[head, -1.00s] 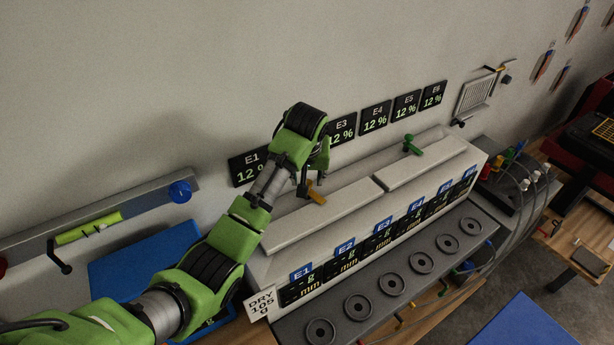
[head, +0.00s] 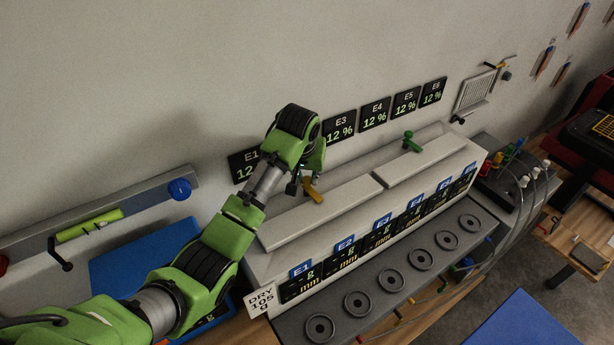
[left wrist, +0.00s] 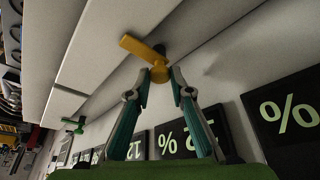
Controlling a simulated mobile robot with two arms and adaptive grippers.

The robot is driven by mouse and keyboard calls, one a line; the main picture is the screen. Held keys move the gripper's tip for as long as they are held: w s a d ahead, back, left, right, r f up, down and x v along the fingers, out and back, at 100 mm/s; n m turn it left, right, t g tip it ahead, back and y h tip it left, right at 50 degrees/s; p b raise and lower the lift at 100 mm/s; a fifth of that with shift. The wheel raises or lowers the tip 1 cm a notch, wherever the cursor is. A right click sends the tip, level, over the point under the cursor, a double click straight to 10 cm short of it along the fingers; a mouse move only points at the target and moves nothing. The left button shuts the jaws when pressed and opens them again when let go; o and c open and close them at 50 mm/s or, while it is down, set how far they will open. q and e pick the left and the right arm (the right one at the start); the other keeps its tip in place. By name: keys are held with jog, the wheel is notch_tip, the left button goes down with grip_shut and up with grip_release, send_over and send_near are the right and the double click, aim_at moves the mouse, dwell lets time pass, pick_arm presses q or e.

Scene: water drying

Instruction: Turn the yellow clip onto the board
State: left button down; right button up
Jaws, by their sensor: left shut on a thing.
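The yellow clip (head: 312,190) sits at the back edge of the near white board (head: 325,208) on top of the long machine. My left gripper (head: 304,184) is at the clip, reaching from the wall side. In the left wrist view, my left gripper's fingertips (left wrist: 160,74) are shut on the round hub of the yellow clip (left wrist: 140,48). The clip's flat arm points up and left there, toward the white board; whether it touches the board I cannot tell. My right gripper is not in view.
A green clip (head: 411,142) stands at the second white board (head: 430,160). Dark display tiles (head: 339,127) hang on the wall close behind my gripper. A row of grey rings (head: 357,304) lies along the machine's front. A blue board (head: 140,258) is at left.

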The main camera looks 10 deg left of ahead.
pick_arm(q)
jog(key=shift+m, duration=0.4)
jog(key=c, duration=1.8)
grip_release()
jog(key=v, duration=1.2)
jog(key=shift+a, duration=0.15)
